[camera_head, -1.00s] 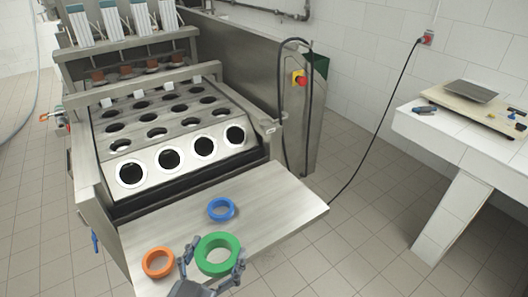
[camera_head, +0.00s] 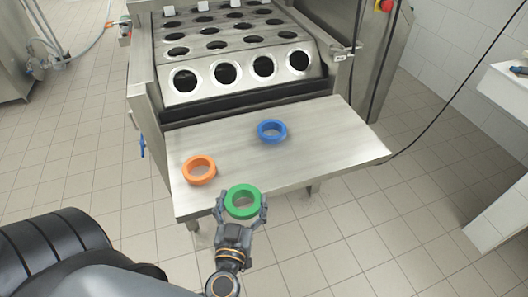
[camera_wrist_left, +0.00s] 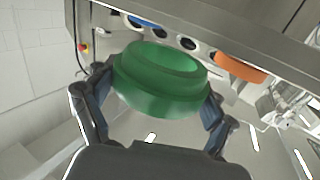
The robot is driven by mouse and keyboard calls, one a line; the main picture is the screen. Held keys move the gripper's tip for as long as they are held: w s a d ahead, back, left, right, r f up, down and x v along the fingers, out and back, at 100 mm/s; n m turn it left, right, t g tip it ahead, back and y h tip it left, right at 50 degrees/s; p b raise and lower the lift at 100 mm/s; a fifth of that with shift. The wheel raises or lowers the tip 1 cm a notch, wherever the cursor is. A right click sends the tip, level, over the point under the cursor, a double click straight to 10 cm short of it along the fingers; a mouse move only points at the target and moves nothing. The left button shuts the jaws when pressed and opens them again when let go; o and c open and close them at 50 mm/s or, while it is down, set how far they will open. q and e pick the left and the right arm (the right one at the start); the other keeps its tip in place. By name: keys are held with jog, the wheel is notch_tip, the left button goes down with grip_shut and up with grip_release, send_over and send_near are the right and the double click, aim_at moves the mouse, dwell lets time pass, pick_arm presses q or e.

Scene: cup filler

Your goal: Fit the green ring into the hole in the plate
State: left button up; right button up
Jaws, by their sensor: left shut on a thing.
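The green ring (camera_head: 242,214) is between the fingers of my left gripper (camera_head: 242,206), which is shut on it at the front edge of the steel shelf. The ring also shows in the left wrist view (camera_wrist_left: 160,98), with a finger of the gripper (camera_wrist_left: 158,108) on either side. The plate (camera_head: 240,79) with a row of round holes slopes up at the back of the shelf, well away from the ring. Its holes look dark and empty. My right gripper is not in view.
An orange ring (camera_head: 199,181) lies on the shelf (camera_head: 325,150) to the left, and a blue ring (camera_head: 272,140) lies further back. The right part of the shelf is bare.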

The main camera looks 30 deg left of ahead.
pick_arm(q)
send_near(254, 163)
jog(key=w+a+r, duration=0.1)
jog(key=w, duration=0.1)
jog(key=w+a+r, duration=0.1)
jog(key=w+r, duration=0.2)
jog(key=w, duration=0.1)
jog(key=shift+w+a+r+p, duration=0.2)
jog(key=shift+a+p, duration=0.1)
jog(key=shift+a, duration=0.1)
jog(key=x, duration=0.2)
jog(key=shift+w+a+r, duration=0.1)
jog(key=shift+w+a, duration=0.05)
jog(key=shift+w, duration=0.25)
jog(key=shift+w+f+b, duration=0.15)
jog(key=shift+f+b, duration=0.45)
jog(key=shift+f, duration=0.35)
jog(key=o, duration=1)
